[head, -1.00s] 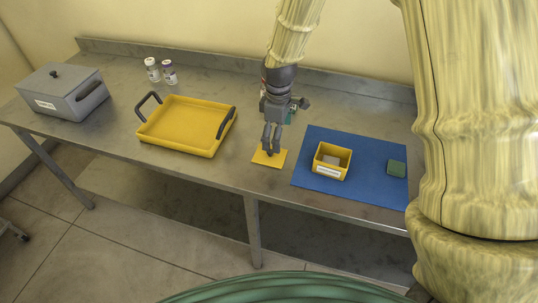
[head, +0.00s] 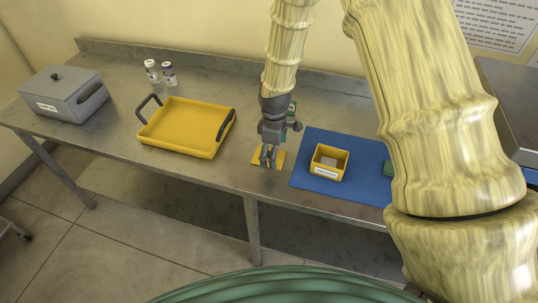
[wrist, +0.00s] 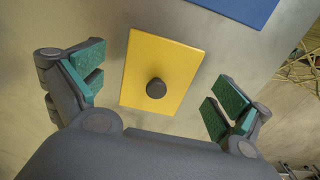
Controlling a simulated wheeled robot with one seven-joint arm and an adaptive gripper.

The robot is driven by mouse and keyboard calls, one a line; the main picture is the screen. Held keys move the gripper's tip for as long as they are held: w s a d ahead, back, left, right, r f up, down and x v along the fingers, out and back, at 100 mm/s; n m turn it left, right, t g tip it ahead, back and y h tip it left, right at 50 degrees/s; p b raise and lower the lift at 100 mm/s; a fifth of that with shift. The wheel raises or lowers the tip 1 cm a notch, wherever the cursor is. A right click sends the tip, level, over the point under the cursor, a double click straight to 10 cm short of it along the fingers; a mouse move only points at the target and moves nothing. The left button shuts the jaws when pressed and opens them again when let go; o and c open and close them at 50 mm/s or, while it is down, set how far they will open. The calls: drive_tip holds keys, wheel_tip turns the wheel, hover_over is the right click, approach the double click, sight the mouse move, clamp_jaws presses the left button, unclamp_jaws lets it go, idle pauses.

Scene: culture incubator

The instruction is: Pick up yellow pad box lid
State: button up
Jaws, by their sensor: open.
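The yellow pad box lid (wrist: 157,62) is a flat yellow plate with a dark round knob (wrist: 156,88) in its middle. It lies on the metal table, left of the blue mat, and in the head view (head: 257,156) my gripper partly covers it. My gripper (head: 268,163) is over the lid's near part. In the wrist view my gripper (wrist: 158,85) is open, its green-padded fingers to either side of the lid, with the knob between them. Nothing is held. The open yellow pad box (head: 328,163) stands on the blue mat.
The blue mat (head: 360,160) lies right of the lid, with a green pad (head: 387,168) partly hidden by my arm. A yellow tray (head: 180,128) with dark handles is to the left. Two vials (head: 152,71) and a grey lidded box (head: 68,98) stand farther left.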

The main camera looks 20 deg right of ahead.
drive_tip(key=shift+f, duration=0.35)
drive_tip(key=shift+c, duration=0.4)
drive_tip(key=shift+s, duration=0.15)
drive_tip(key=c, duration=1.7)
